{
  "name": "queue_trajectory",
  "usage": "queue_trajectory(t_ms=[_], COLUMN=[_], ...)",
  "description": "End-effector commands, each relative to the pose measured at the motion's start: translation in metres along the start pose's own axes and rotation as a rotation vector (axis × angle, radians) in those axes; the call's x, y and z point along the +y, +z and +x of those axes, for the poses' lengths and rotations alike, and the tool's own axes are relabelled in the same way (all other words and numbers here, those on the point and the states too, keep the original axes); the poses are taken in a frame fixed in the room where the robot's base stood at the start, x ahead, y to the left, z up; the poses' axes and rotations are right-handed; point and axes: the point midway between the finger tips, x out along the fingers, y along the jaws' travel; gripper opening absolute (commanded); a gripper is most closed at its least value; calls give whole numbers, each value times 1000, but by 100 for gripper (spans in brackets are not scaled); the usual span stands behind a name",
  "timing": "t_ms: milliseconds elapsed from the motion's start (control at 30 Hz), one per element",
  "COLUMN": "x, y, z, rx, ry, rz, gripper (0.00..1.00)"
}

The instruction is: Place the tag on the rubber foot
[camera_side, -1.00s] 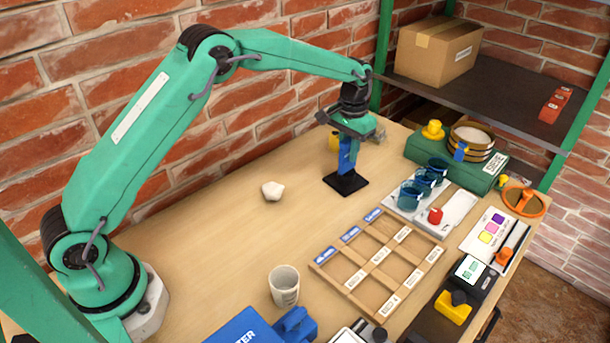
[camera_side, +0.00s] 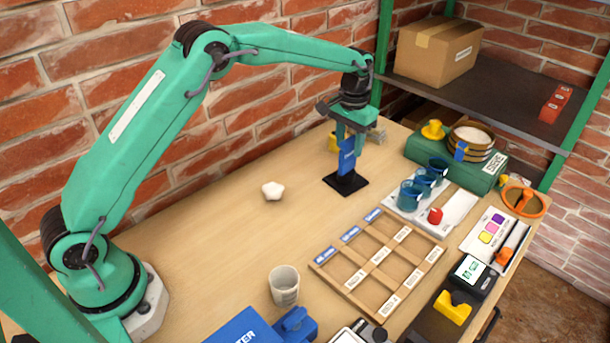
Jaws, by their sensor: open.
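A flat black square foot (camera_side: 346,183) lies on the table toward the back. An upright blue piece with white marks (camera_side: 346,160) stands over its middle and looks like the tag; its lower end seems to meet the foot. My gripper (camera_side: 350,135) points down right above the blue piece, jaws open, with green fingers around or beside its top. The fingers hide the top of the blue piece, and I cannot tell whether they touch it.
A white lump (camera_side: 272,190) lies to the left. A green box (camera_side: 480,178) is at the back right. The table left of the tray is mostly clear.

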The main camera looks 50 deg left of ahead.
Motion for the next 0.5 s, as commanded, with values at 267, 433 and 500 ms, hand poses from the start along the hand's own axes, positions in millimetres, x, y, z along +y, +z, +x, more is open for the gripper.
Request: queue_trajectory(t_ms=[267,433,500], x=[0,0,0], y=[-1,-1,-1], z=[-46,-72,-81], rx=[5,3,3], ry=[0,0,0], rz=[0,0,0], gripper=[41,41,41])
